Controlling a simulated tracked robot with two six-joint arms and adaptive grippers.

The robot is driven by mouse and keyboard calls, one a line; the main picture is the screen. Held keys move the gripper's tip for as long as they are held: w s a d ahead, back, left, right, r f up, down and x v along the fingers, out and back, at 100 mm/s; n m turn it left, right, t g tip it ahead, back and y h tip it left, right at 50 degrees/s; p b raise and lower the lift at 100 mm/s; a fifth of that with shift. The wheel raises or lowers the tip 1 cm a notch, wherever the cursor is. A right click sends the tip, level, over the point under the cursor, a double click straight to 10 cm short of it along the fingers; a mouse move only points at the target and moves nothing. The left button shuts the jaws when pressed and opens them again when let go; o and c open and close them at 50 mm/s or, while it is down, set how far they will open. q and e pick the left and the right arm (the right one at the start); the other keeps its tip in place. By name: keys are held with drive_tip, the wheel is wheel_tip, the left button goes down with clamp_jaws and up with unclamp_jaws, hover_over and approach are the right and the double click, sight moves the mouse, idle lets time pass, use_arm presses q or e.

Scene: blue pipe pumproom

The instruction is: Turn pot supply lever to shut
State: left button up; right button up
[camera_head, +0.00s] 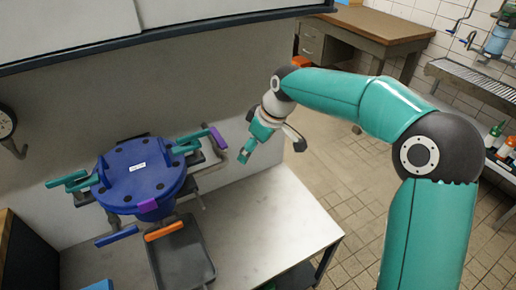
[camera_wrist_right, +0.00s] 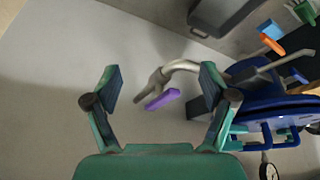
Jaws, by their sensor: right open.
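A lever with a purple handle (camera_head: 218,138) sits on a grey pipe at the right side of the round blue pot (camera_head: 125,185). It is probably the pot supply lever; no label on it is readable. In the right wrist view the purple handle (camera_wrist_right: 162,99) lies between the open fingers but beyond them, below the bent metal pipe (camera_wrist_right: 180,67). My right gripper (camera_head: 272,145) is open and empty, to the right of the lever and apart from it. It also shows in the wrist view (camera_wrist_right: 160,83). My left gripper is not in view.
Teal handles (camera_head: 70,180) stick out from the pot. An orange handle (camera_head: 165,231), a blue handle (camera_head: 117,236) and a dark tray (camera_head: 180,262) are in front of it. A pale wall (camera_head: 60,110) stands behind. The bench top (camera_head: 270,220) at right is clear.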

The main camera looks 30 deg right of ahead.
drive_tip(key=shift+s+d, duration=0.4)
drive_tip(key=shift+s, duration=0.2)
